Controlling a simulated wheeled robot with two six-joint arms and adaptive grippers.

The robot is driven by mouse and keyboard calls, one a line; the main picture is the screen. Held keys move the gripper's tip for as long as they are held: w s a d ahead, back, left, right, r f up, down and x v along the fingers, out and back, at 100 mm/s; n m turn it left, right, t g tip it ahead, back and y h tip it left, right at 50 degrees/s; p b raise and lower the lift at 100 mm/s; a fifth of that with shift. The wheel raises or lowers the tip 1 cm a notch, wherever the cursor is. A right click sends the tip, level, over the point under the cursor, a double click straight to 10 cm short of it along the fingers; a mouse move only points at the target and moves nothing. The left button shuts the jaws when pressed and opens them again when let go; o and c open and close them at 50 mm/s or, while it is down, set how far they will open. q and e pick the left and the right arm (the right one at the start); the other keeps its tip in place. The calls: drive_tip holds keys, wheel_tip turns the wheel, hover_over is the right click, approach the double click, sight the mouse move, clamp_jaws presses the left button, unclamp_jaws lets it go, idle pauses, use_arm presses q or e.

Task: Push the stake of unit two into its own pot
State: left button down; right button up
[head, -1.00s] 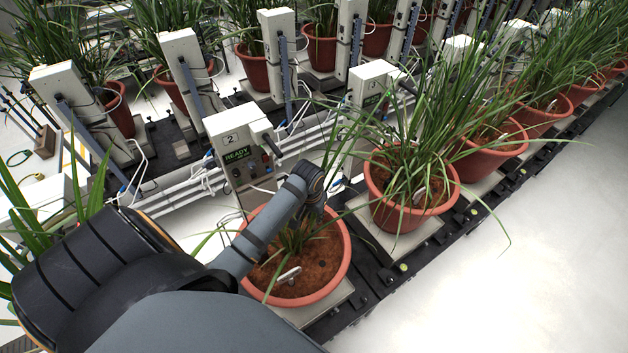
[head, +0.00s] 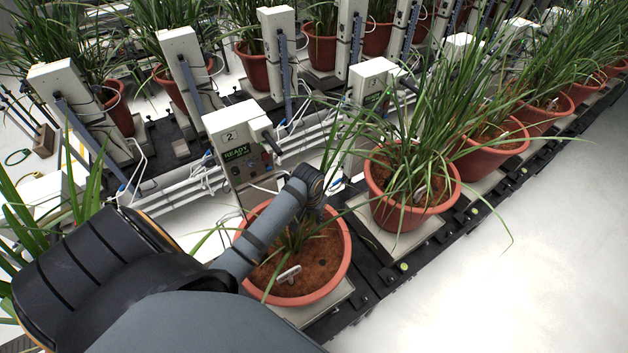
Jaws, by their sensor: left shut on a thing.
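The unit two box (head: 232,138), marked "2" and showing READY, stands behind a terracotta pot (head: 338,278). The pot holds brown soil, a small grassy plant (head: 295,236) and a tilted white tag (head: 288,273). A small dark spot (head: 322,263) shows in the soil to the right. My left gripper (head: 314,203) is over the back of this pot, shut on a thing. Its fingers and the stake are largely hidden behind my own wrist, so the stake's tip and its contact with the soil cannot be made out. My right gripper is not in view.
Unit three's box (head: 374,82) and its leafy pot (head: 400,215) stand close on the right, with long leaves reaching toward my gripper. White pipes and cables run behind the pots. A black rail (head: 375,275) borders a clear white floor (head: 500,285).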

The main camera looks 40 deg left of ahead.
use_arm(q)
drive_tip(key=shift+f+b, duration=0.75)
drive_tip(key=shift+f, duration=0.95)
drive_tip(key=c, duration=1.1)
unclamp_jaws()
drive_tip(key=shift+r, duration=0.15)
wheel_tip(320, 180, up, 3)
drive_tip(key=p, duration=0.2)
drive_tip(key=shift+f+p, duration=0.2)
drive_tip(key=shift+p, duration=0.2)
drive_tip(key=shift+r, duration=5.15)
